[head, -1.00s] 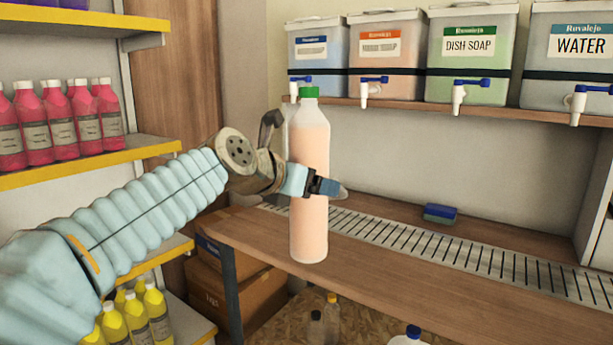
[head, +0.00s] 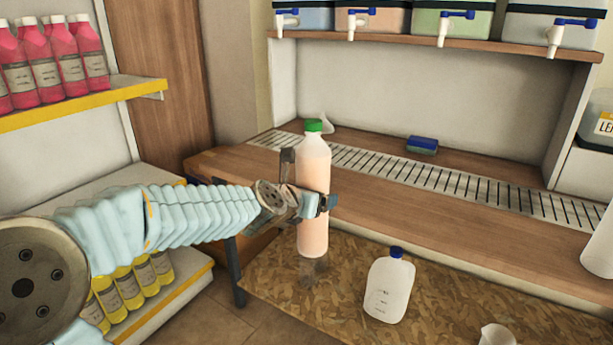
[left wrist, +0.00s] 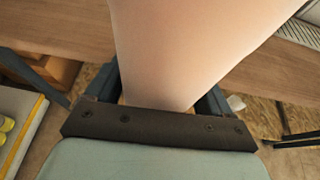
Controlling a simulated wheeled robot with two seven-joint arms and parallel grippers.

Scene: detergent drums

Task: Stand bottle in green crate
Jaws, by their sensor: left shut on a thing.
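A tall clear bottle (head: 314,172) of peach-coloured liquid with a green cap is upright in the head view, in front of the counter. My left gripper (head: 317,204) is shut around its middle and holds it in the air. In the left wrist view the bottle (left wrist: 185,55) fills the space between the fingers, its top and base out of frame. No green crate shows in either view. My right gripper is not in view.
A wooden counter (head: 420,215) with a drain grate (head: 400,180) and blue sponge (head: 422,145) is behind the bottle. A white jug (head: 389,288) stands on the lower chipboard (head: 340,275). Shelves of pink bottles (head: 50,65) and yellow bottles (head: 130,282) are at left. Tapped drums line the top.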

